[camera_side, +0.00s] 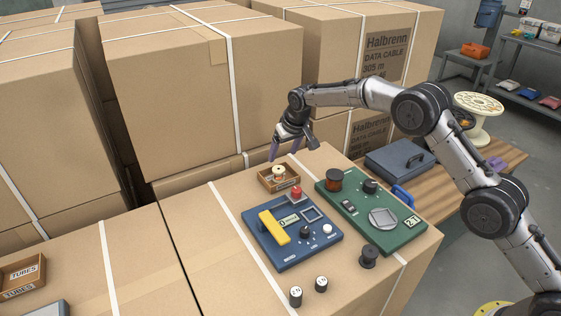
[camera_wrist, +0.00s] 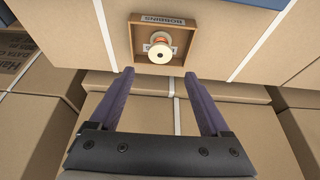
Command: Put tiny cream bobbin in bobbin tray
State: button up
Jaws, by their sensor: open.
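The small cream bobbin (camera_side: 278,172) stands inside the wooden bobbin tray (camera_side: 267,184) on the cardboard box top. In the wrist view the bobbin (camera_wrist: 159,55) has cream flanges and an orange-pink winding, and the tray (camera_wrist: 134,42) carries a "BOBBINS" label. My gripper (camera_side: 285,158) is open and empty, just behind the tray in the side view. In the wrist view its purple fingers (camera_wrist: 162,80) are spread apart with nothing between them. The bobbin lies beyond the fingertips, apart from them.
A blue panel (camera_side: 283,248) with a yellow handle and red button stands close to the tray. A green panel (camera_side: 372,220) with a copper spool is to its right. Tall cartons (camera_side: 190,90) rise behind.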

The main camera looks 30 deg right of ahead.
jog(key=shift+v, duration=1.9)
jog(key=s+d+r, duration=0.3)
jog(key=s+r, duration=0.6)
jog(key=s, duration=0.1)
jog(key=s+d+r, duration=0.2)
jog(key=s+r, duration=0.7)
jog(key=s, duration=0.1)
jog(key=s+d+f, duration=0.1)
jog(key=s+f, duration=0.1)
jog(key=s, duration=1.3)
jog(key=s+d+f+t, duration=0.1)
jog(key=s+d+f, duration=0.1)
jog(key=s, duration=1.3)
